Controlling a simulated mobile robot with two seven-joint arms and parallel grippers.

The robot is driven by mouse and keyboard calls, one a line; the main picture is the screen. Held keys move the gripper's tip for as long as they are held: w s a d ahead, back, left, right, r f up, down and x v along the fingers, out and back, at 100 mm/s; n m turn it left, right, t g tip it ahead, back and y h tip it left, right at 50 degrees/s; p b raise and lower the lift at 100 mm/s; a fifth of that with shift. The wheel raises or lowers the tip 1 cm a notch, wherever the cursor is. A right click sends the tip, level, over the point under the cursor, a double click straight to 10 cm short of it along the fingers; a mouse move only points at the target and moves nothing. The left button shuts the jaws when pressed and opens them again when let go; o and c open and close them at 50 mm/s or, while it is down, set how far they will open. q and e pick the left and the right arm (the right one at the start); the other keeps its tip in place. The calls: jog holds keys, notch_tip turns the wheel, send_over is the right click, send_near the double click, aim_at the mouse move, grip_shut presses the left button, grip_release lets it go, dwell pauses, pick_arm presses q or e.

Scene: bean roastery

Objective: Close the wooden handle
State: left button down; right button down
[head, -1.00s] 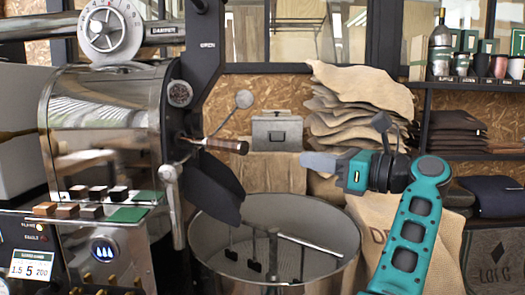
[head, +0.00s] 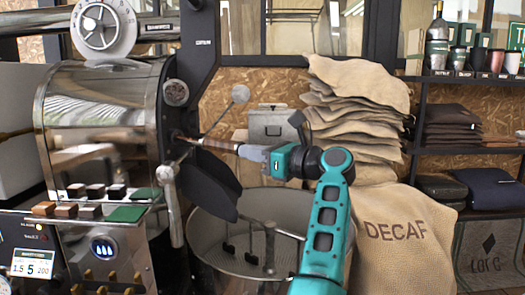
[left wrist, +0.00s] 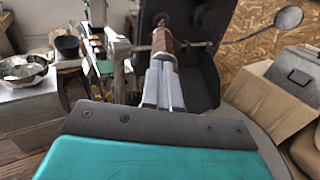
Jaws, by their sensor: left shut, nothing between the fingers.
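The wooden handle (head: 219,144) is a brown grip on a thin metal rod sticking out to the right from the front of the roaster drum (head: 100,110). It slants slightly down to the right. My left gripper (head: 245,151) is shut and empty, with its grey fingertips at the free end of the handle. In the left wrist view the shut fingers (left wrist: 163,65) point at the handle (left wrist: 162,40), which lies just beyond their tips. Whether they touch is hard to tell. The right gripper is out of view.
A round cooling bin (head: 270,215) stands below the handle, with a dark chute (head: 208,188) beside it. Stacked burlap sacks (head: 355,110) and a DECAF sack (head: 405,235) are at the right.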

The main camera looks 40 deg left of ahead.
aim_at(206, 142)
pick_arm(q)
jog(key=shift+a, duration=0.1)
jog(key=a, duration=0.3)
jog(key=s+a+b, duration=0.1)
jog(key=a, duration=0.6)
jog(key=shift+s+a, duration=0.15)
jog(key=shift+s, duration=0.05)
jog(key=shift+a+b, duration=0.2)
jog(key=shift+b, duration=0.1)
jog(key=shift+r, duration=0.15)
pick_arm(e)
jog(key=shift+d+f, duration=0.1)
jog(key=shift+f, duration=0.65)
pick_arm(q)
jog(key=shift+s, duration=0.1)
